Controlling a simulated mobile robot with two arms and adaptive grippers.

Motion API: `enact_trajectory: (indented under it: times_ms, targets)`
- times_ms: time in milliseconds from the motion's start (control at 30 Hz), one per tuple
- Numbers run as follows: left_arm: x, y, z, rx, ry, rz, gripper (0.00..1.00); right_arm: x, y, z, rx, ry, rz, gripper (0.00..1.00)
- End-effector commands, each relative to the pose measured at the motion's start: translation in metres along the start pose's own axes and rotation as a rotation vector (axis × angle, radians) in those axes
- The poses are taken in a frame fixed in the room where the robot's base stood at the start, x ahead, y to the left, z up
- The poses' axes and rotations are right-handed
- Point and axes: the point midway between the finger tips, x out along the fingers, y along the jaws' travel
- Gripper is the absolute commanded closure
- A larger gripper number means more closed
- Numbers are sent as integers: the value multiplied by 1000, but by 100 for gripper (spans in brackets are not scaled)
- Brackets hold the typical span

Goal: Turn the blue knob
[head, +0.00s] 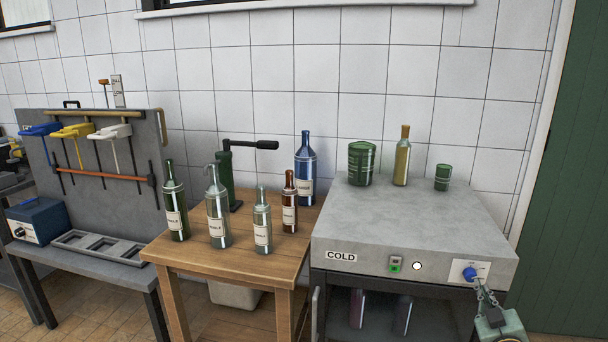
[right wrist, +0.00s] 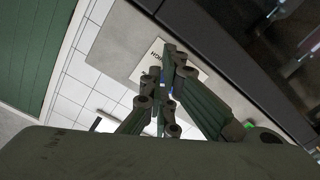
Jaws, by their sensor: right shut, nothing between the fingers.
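The blue knob (head: 469,274) sits on a white plate (head: 483,268) at the right end of the grey COLD unit's front panel. My right gripper (head: 480,287) is just below and right of the knob in the head view, with its fingertips close to it. I cannot tell whether they touch it. In the right wrist view the fingers (right wrist: 168,62) are shut with nothing between them, in front of a white plate (right wrist: 186,66) with dark lettering. The knob is mostly or wholly hidden by the fingers there. My left gripper is not in view.
The COLD unit (head: 342,257) has a green-lit switch (head: 395,265) and a round white light (head: 417,266) left of the knob. A wooden table (head: 230,262) with several bottles stands to the left. A green door (head: 570,190) is at right.

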Motion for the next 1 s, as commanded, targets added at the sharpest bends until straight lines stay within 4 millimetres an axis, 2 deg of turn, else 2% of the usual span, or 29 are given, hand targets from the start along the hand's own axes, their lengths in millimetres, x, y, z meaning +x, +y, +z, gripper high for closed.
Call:
enact_trajectory:
  times_ms: [33, 100, 367, 767, 1000]
  targets:
    - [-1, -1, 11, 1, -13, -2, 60, -3, 0, -1, 0, -1, -1, 100]
    - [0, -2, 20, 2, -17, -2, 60, -7, 0, -1, 0, -1, 0, 100]
    - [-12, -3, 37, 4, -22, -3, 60, -33, 0, -1, 0, -3, -1, 100]
    - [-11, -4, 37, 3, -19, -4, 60, -36, -1, 2, -1, -4, -1, 100]
    - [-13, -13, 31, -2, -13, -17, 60, -41, -17, 11, 1, -27, -26, 100]
